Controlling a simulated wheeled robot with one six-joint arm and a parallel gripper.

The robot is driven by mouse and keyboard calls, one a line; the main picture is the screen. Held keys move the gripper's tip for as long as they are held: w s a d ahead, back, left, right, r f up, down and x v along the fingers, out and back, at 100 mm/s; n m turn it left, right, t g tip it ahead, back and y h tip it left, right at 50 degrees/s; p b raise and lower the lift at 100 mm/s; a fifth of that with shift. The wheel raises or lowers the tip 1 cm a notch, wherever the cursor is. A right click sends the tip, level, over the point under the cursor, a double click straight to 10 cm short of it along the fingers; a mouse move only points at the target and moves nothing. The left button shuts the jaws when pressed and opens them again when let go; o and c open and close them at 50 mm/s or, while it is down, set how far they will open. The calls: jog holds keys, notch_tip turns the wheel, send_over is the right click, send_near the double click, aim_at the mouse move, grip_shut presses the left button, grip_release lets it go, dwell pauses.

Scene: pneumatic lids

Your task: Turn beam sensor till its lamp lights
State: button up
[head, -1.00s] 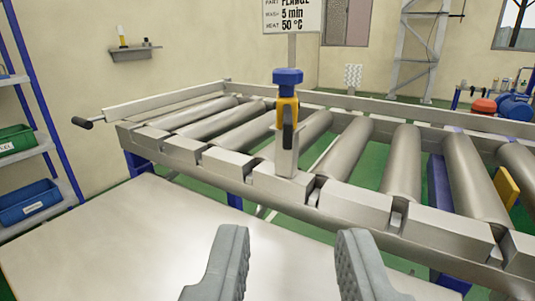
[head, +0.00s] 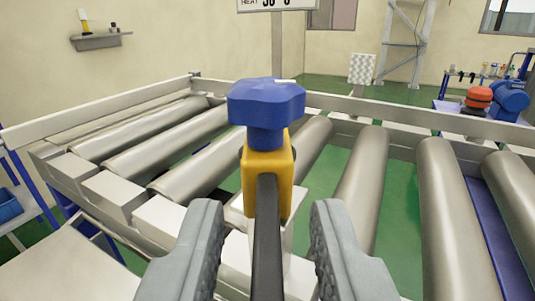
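The beam sensor (head: 267,172) has a yellow body with a blue knob (head: 266,108) on top. It stands upright on a pale bracket at the near rail of the roller conveyor. A dark bar (head: 267,245) runs from the yellow body towards me. No lit lamp shows on the side I see. My gripper (head: 265,225) is open, its two grey fingers left and right of the dark bar and below the knob. The fingers look apart from the sensor; whether either touches the bracket I cannot tell.
The conveyor's steel rollers (head: 364,175) spread to both sides behind the sensor. Pale blocks (head: 122,193) line its near rail (head: 65,170). A bare table top (head: 65,262) lies at lower left. A checkered plate (head: 361,69) stands beyond the far rail.

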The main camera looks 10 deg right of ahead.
jog(key=shift+w+d, duration=0.15)
jog(key=shift+w, duration=0.85)
grip_shut()
jog(key=shift+w+a+m+g+h, duration=0.1)
jog(key=shift+a+m+g+h, duration=0.1)
jog(key=shift+m+h, duration=0.35)
jog(key=shift+a+m+g+h, duration=0.2)
jog(key=shift+m+h, duration=0.05)
jog(key=shift+h, duration=0.5)
jog(key=shift+w+a+m+g+h, duration=0.2)
jog(key=shift+m+g+h, duration=0.65)
jog(key=shift+h, duration=0.45)
jog(key=shift+w+a+m+g+h, duration=0.1)
jog(key=shift+a+m+g+h, duration=0.1)
jog(key=shift+m+g+h, duration=0.75)
jog(key=shift+t+h, duration=0.3)
jog(key=shift+h, duration=0.05)
grip_release()
